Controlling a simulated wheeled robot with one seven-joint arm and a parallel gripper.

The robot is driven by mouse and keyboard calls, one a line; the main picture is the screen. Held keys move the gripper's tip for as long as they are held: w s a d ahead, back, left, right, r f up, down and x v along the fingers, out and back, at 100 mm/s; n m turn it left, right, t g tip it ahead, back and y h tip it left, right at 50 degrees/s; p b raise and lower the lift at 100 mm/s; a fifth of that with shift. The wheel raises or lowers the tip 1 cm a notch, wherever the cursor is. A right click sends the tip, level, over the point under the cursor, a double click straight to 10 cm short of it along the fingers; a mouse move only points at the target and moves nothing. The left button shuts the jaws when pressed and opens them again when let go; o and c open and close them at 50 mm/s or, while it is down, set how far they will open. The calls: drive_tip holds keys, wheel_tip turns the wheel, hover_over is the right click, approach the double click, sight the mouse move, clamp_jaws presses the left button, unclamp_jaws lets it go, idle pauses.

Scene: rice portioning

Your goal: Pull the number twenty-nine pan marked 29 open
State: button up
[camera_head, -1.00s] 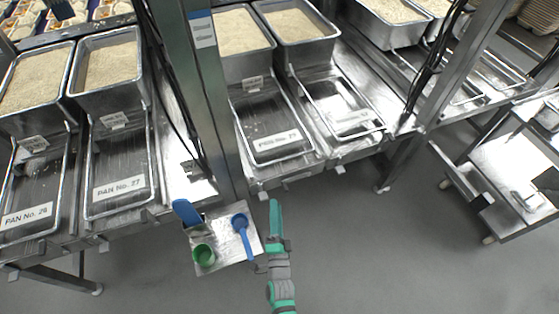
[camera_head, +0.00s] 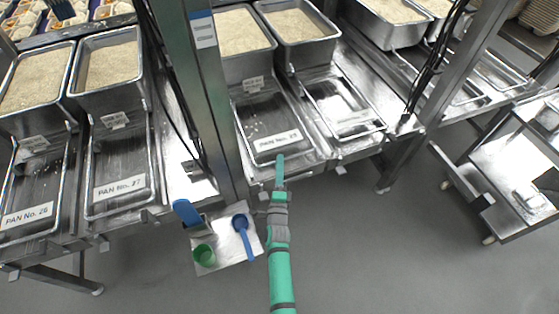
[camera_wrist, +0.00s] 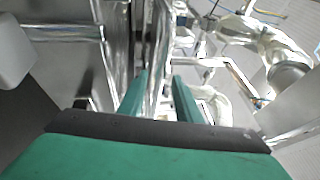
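The pan (camera_head: 253,116) in front of my gripper is a shallow metal tray right of the upright post. Its front label (camera_head: 277,142) seems to read PAN No. 29, but the last digit is small and unclear. The pan sits in its bay under a rice bin. My gripper (camera_head: 281,160) has green fingers and points at the pan's front edge, close to it; contact cannot be told. In the wrist view the two fingers of my gripper (camera_wrist: 159,84) are apart, with bright metal visible beyond and between them. No held object shows.
A neighbouring pan (camera_head: 341,108) lies to the right, its label washed out by glare. PAN No. 27 (camera_head: 119,168) and PAN No. 26 (camera_head: 27,190) lie left of the post (camera_head: 212,100). A small tray (camera_head: 232,262) holds scoops. A cart (camera_head: 510,172) stands right. Front floor is clear.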

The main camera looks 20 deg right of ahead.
drive_tip(key=shift+x, duration=1.15)
drive_tip(key=shift+c, duration=0.7)
clamp_jaws()
drive_tip(key=shift+s+a+f, duration=0.1)
